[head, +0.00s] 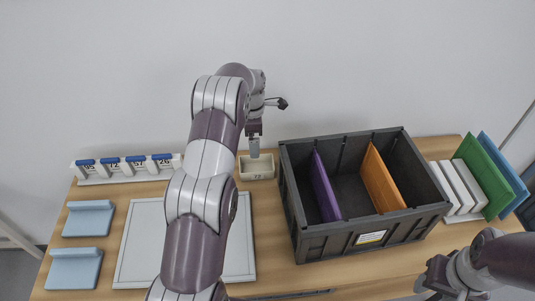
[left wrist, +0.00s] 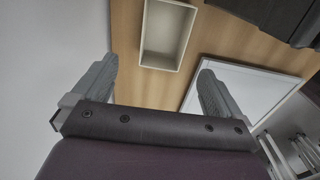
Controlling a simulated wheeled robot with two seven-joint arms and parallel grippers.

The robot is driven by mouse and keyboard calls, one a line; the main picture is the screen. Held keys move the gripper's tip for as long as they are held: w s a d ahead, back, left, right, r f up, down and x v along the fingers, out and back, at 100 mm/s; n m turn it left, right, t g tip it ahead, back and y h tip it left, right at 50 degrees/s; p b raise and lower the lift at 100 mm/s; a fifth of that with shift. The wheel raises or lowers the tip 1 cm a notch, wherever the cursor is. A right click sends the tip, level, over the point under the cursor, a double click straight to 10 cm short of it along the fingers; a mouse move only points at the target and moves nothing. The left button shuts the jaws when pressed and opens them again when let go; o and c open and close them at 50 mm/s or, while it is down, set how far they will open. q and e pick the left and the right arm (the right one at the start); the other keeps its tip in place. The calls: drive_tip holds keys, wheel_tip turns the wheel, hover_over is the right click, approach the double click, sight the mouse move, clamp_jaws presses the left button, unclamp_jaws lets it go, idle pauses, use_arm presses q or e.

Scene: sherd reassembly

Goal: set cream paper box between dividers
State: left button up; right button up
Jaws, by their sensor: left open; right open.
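The cream paper box (head: 257,171) is a small open-topped box on the table near the wall, left of the dark crate (head: 322,236). It looks empty in the left wrist view (left wrist: 166,34). A purple divider (head: 325,188) and an orange divider (head: 381,181) stand in the crate, with a gap between them. My left gripper (head: 254,148) points down at the box; in the left wrist view its fingers (left wrist: 157,66) are apart with nothing between them, and the box lies beyond the tips. My right gripper (head: 432,284) is at the lower right, open, away from the box.
A pale tray (head: 139,244) lies partly under my left arm. Two light blue blocks (head: 89,218) and a rack of numbered, blue-topped pieces (head: 124,172) are at the left. White, green (head: 485,176) and blue panels stand right of the crate.

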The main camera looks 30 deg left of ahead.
use_arm(q)
drive_tip(key=f, duration=1.1)
drive_tip(key=shift+s+d+f+p, duration=0.1)
drive_tip(key=shift+s+f+p, duration=0.1)
drive_tip(key=shift+f+p, duration=0.2)
drive_tip(key=shift+r, duration=0.1)
drive_tip(key=c, duration=0.9)
use_arm(e)
drive_tip(key=shift+s+r, duration=0.5)
drive_tip(key=shift+r, duration=0.1)
use_arm(q)
wheel_tip(320, 180, up, 9)
drive_tip(key=b, duration=0.1)
wheel_tip(320, 180, up, 19)
drive_tip(key=p, duration=1.6)
hover_over(255, 164)
drive_tip(key=s+d, duration=0.2)
drive_tip(key=s, duration=0.1)
drive_tip(key=shift+w+a, duration=0.15)
drive_tip(key=shift+a, duration=0.05)
use_arm(e)
wheel_tip(255, 164, up, 15)
